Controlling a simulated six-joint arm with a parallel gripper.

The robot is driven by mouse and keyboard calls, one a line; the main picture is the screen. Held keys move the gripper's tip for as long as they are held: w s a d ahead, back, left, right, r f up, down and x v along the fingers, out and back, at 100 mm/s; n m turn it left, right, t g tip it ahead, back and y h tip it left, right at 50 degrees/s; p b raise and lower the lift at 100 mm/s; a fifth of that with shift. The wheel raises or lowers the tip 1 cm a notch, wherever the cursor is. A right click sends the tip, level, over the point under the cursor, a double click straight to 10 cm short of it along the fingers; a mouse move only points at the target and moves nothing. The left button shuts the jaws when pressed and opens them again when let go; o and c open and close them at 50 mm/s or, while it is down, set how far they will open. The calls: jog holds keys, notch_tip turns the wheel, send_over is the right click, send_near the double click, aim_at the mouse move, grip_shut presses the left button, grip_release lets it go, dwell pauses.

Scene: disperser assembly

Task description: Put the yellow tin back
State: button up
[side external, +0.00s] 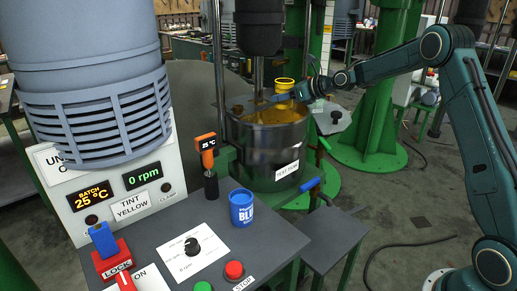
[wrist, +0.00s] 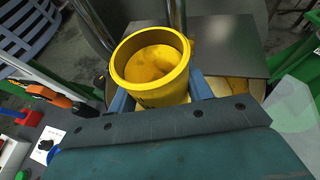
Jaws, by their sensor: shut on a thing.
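The yellow tin (side external: 284,87) is in my gripper (side external: 287,96), held roughly upright above the rim of the steel vat (side external: 268,150). In the wrist view the yellow tin (wrist: 150,68) sits between my blue-grey fingers (wrist: 160,98). Its top is open and its inside is coated yellow; I cannot tell how much it holds. The vat holds yellow-orange contents, and part of its opening is hidden by the tin and arm. The control panel (side external: 118,195) reads batch 25 °C, 0 rpm and tint yellow.
The blue tin (side external: 242,208) stands on the grey bench (side external: 225,262) in front of the vat. An orange thermometer (side external: 207,143) stands upright in a dark holder beside it. The mixer shaft (side external: 258,75) rises from the vat close to the tin. A grey side surface (side external: 333,118) lies right of the vat.

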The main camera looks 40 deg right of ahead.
aim_at(285, 80)
notch_tip(285, 80, up, 5)
jog(key=shift+f, duration=0.1)
jog(key=s+a+n+g+y, duration=0.8)
jog(key=s+a+n, duration=0.2)
jog(key=s+a, duration=1.5)
jog(key=shift+s+d+f, duration=0.2)
jog(key=shift+d+f, duration=0.05)
jog(key=shift+f, duration=0.65)
jog(key=shift+s+d+f, duration=0.2)
jog(key=shift+d+f, duration=0.05)
jog(key=shift+f, duration=0.65)
jog(key=shift+s+d+f, duration=0.2)
jog(key=shift+d+f, duration=0.05)
jog(key=shift+f, duration=0.65)
notch_tip(285, 80, down, 16)
jog(key=shift+f, duration=0.1)
jog(key=shift+f, duration=1.9)
